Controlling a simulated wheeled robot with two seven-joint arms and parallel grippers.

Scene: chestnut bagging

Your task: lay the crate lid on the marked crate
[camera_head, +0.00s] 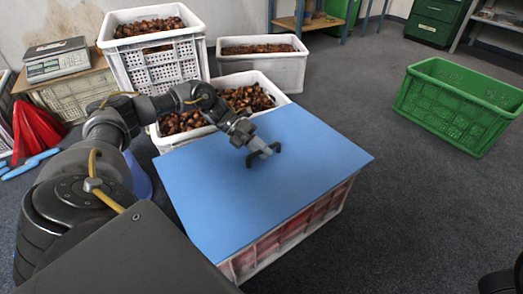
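The crate lid (215,185) is a flat blue panel with a small black handle (277,147) near its middle. It lies over the top of a white crate with red showing through its slatted side (300,228). The lid hides the crate's top and any marking there. I cannot tell whether the lid touches the rim all round. My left gripper (264,153) reaches in from the left and appears shut on the lid's handle. My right gripper is not in view; only a dark piece shows at the bottom right corner.
White crates of chestnuts stand behind: one open crate (268,82) right behind the lid, a stacked one (160,65) and a further one (262,66). A green empty crate (440,110) stands at right. A scale (57,62) is at left.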

